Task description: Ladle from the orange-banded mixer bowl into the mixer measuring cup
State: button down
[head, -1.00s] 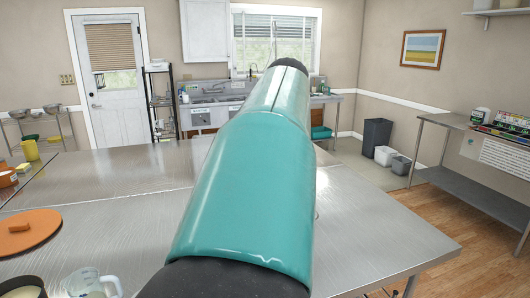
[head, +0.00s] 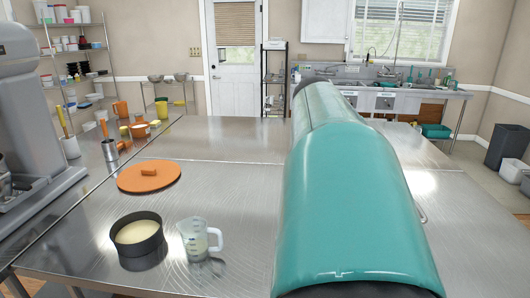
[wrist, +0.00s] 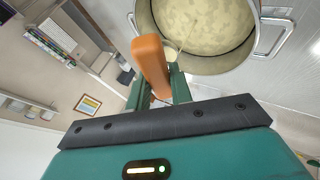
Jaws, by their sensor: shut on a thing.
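My gripper (wrist: 164,92) is shut on the orange handle (wrist: 151,66) of a utensil, in the wrist view. A thin shaft seems to run from it toward a steel pot (wrist: 258,40) with two loop handles and pale, lumpy contents. The utensil's far end is unclear. I see no orange band on this pot, and my arm hides most of that area in the head view. A clear measuring cup (head: 198,240) with a white handle stands upright on the steel table, with something pale low in it. I cannot tell whether it is the mixer one.
A dark round pan (head: 137,235) with cream contents stands left of the cup. An orange lid (head: 149,177) lies behind it. A grey stand mixer (head: 35,130) is at far left. A metal cup (head: 110,150) and orange mugs stand farther back. The table's middle (head: 225,160) is clear.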

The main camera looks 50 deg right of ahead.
jog(key=w+a+f+n+g+h, duration=0.3)
jog(key=w+f+g+h, duration=0.3)
jog(key=w+f+g, duration=0.2)
jog(key=shift+a+f+n+g+h, duration=0.2)
jog(key=shift+f+n+g+h, duration=0.1)
jog(key=shift+f, duration=0.45)
jog(key=shift+s+r, duration=0.1)
dwell(0.4)
